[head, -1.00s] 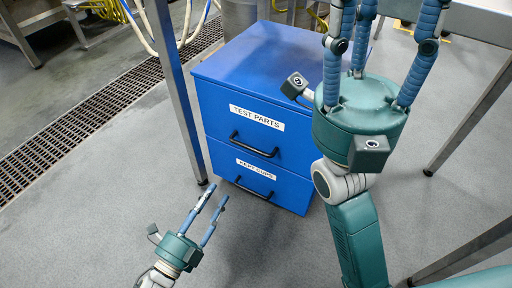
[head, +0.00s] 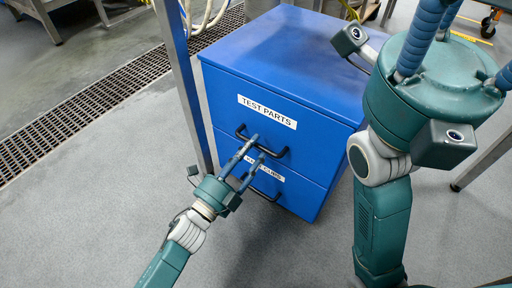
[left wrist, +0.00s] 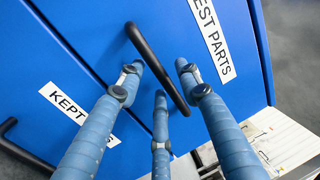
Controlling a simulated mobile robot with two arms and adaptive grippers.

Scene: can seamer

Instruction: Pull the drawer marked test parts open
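The test parts drawer (head: 312,150) is the upper front of a blue cabinet and sits flush. Its white label (head: 267,111) and black bar handle (head: 275,154) show in the head view. My left gripper (head: 256,146) is at this handle with its fingers spread. In the left wrist view, the handle (left wrist: 150,57) runs between the open fingers (left wrist: 160,80); whether they touch it I cannot tell. My right gripper (head: 432,85) is raised at the right, over part of the cabinet, with its fingertips out of frame.
The kept cups drawer (head: 300,199) is directly below, shut, its label partly behind my left fingers. A metal table leg (head: 183,85) stands close to the cabinet's left side. A floor grate (head: 90,98) lies farther left. The floor in front is clear.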

